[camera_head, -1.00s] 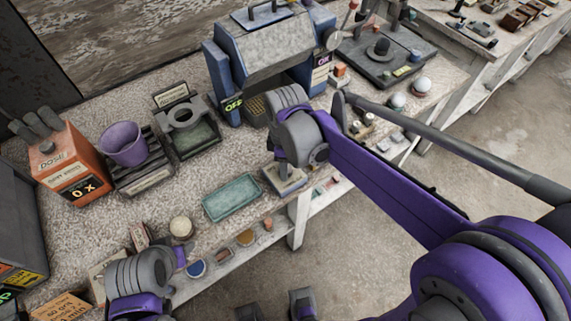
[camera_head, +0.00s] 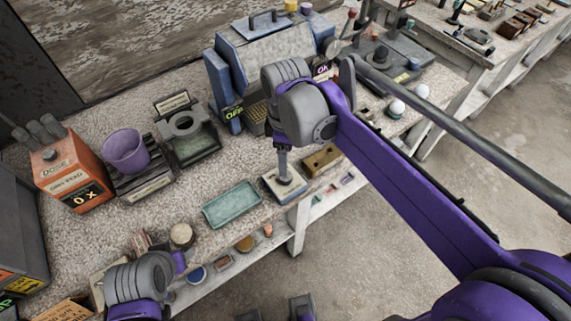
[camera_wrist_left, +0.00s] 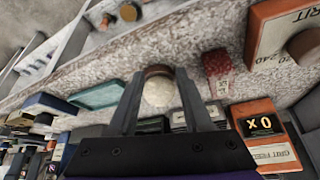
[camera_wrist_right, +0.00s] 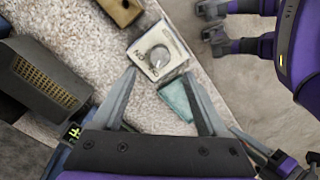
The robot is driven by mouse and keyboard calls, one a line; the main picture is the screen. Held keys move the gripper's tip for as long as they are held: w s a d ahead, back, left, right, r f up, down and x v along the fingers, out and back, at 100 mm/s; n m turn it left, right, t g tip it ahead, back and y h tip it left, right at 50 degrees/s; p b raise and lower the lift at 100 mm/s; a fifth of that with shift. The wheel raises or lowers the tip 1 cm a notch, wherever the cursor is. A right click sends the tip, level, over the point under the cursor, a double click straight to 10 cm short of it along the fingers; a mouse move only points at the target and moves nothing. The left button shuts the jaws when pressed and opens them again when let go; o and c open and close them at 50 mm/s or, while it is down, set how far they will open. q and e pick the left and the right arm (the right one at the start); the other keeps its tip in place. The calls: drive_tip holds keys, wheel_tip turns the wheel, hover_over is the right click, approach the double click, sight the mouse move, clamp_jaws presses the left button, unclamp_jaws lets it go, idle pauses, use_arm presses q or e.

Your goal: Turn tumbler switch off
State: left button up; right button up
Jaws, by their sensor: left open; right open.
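A small pale box with a round grey dial (camera_wrist_right: 158,55) sits near the bench's front edge; it also shows in the head view (camera_head: 285,188).
A green tray (camera_head: 232,205) lies left of the dial box, and a brown block (camera_head: 322,160) stands right of it. An orange box (camera_head: 72,172) and a purple cup (camera_head: 124,150) stand at the left. Bare bench lies between the cup and tray.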

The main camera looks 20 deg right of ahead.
use_arm(q)
drive_tip(key=shift+r, duration=0.1)
use_arm(e)
wheel_tip(320, 180, up, 3)
drive_tip(key=shift+f, duration=0.15)
idle(0.3)
use_arm(q)
drive_tip(key=shift+w+r+p, duration=0.2)
drive_tip(key=shift+r+p, duration=0.3)
drive_tip(key=shift+r, duration=0.1)
drive_tip(key=shift+w+r+p, duration=0.1)
drive_tip(key=shift+r+p, duration=0.25)
drive_tip(key=shift+r, duration=0.1)
use_arm(e)
drive_tip(key=s+d+f+m+t, duration=0.5)
drive_tip(key=s+f+m, duration=0.4)
drive_tip(key=s+m, duration=0.4)
drive_tip(key=shift+s+d, duration=0.15)
drive_tip(key=shift+d, duration=0.5)
